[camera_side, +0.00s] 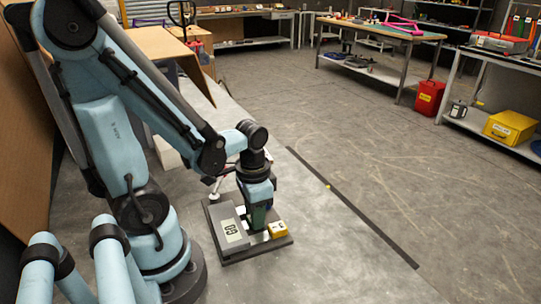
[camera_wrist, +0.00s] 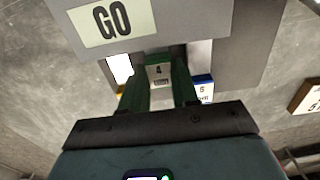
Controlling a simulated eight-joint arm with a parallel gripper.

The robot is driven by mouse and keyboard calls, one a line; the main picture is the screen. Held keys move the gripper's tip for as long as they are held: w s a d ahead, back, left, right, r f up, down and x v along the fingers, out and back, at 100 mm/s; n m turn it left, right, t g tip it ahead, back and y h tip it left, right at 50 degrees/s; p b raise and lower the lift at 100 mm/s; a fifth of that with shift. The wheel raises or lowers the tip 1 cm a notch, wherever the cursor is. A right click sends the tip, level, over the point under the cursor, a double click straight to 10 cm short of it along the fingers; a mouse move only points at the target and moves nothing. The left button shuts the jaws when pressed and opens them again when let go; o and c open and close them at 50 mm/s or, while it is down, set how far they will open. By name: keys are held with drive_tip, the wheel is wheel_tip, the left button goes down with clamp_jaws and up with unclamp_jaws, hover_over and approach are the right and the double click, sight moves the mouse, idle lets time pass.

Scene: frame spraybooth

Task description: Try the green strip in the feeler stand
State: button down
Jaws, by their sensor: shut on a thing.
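The feeler stand is a dark grey base (camera_side: 262,250) with a raised grey block bearing a white GO plate (camera_side: 233,231). In the wrist view, its GO plate (camera_wrist: 111,21) is at the top left. My gripper (camera_side: 258,222) points down over the stand, beside the GO block. In the wrist view, my gripper (camera_wrist: 160,80) has its two dark green fingers closed on the green strip (camera_wrist: 158,59), whose white label reads 4. The strip's lower end is hidden, so I cannot tell whether it is in a gap of the stand.
A yellow block (camera_side: 278,229) sits at the stand's right corner. A blue-edged block marked 6 (camera_wrist: 203,89) is right of my fingers. A yellow-brown block (camera_wrist: 307,97) is at the right edge. The floor right of the stand is clear to a dark floor strip (camera_side: 350,206).

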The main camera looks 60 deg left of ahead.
sight(271, 220)
drive_tip(key=shift+w+d, duration=0.15)
drive_tip(key=shift+w, duration=1.85)
drive_tip(key=c, duration=1.1)
unclamp_jaws()
drive_tip(key=shift+r, duration=6.05)
drive_tip(key=shift+d, duration=0.1)
drive_tip(key=w+d+t, duration=0.1)
drive_tip(key=t, duration=0.1)
drive_tip(key=w+d+t, duration=0.1)
drive_tip(key=t, duration=0.1)
drive_tip(key=w+d+t, duration=0.2)
drive_tip(key=t, duration=0.1)
drive_tip(key=shift+n, duration=0.4)
